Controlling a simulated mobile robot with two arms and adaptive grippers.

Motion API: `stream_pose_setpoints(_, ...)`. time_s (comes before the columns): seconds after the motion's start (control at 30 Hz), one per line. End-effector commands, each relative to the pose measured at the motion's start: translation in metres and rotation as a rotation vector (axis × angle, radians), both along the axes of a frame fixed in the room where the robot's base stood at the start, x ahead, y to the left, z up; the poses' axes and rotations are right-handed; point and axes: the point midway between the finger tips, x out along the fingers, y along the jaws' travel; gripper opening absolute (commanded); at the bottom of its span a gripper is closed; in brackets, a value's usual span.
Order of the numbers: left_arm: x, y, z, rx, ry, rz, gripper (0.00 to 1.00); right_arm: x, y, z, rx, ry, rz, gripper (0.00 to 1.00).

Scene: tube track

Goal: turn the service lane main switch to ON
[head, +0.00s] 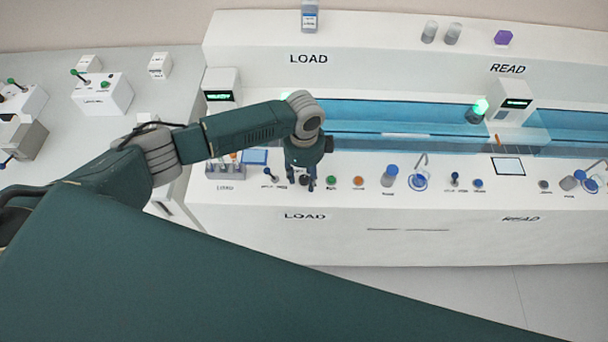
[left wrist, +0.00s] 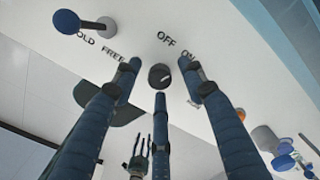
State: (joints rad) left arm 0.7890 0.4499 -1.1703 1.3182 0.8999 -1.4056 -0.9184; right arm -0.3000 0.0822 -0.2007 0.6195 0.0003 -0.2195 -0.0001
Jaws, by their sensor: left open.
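The main switch is a black round knob (left wrist: 159,76) in the left wrist view, with OFF and ON printed beside it on the white panel. A light mark shows on its face, too small to read as a setting. My left gripper (left wrist: 160,82) is open, its three fingers spread around the knob with a visible gap. In the head view my left gripper (head: 303,186) points down at the LOAD console and partly hides the knob. A small dark three-fingered hand, apparently my right gripper (left wrist: 140,158), shows low in the left wrist view; its jaw state is unclear.
A blue-ball lever (left wrist: 66,22) by HOLD and FREE stands left of the knob. A tube rack (head: 225,170) stands to the left.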

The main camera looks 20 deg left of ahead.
Motion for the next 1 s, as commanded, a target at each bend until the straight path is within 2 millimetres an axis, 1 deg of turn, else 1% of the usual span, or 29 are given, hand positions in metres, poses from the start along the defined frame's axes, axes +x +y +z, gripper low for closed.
stream_pose_setpoints(0.07, 0.000, 0.000, 0.004, 0.000, 0.000, 0.000, 0.42, 0.000, -0.002, 0.000, -0.002, 0.001, 0.000, 0.40)
stream_pose_setpoints(0.17, 0.001, 0.000, 0.016, -0.001, -0.003, 0.000, 0.42, 0.000, -0.001, 0.000, -0.001, 0.001, 0.000, 0.40)
stream_pose_setpoints(0.27, 0.001, 0.000, 0.035, -0.001, -0.004, 0.000, 0.42, 0.000, 0.000, 0.000, 0.000, 0.000, -0.001, 0.40)
stream_pose_setpoints(0.5, 0.001, 0.000, 0.087, -0.001, -0.004, -0.001, 0.42, 0.000, 0.001, 0.000, 0.001, 0.000, -0.001, 0.40)
stream_pose_setpoints(0.6, 0.001, 0.000, 0.102, 0.000, -0.003, 0.000, 0.42, 0.000, 0.001, 0.000, 0.001, 0.000, -0.001, 0.40)
stream_pose_setpoints(0.7, 0.001, 0.000, 0.113, 0.000, -0.003, 0.000, 0.42, 0.000, 0.002, 0.000, 0.002, 0.000, -0.001, 0.40)
stream_pose_setpoints(0.8, 0.001, 0.000, 0.119, -0.001, -0.002, 0.000, 0.42, 0.000, 0.002, 0.000, 0.002, 0.000, -0.001, 0.40)
stream_pose_setpoints(1.0, 0.000, 0.000, 0.120, 0.000, -0.001, 0.000, 0.42, 0.000, 0.002, 0.000, 0.002, 0.000, -0.001, 0.40)
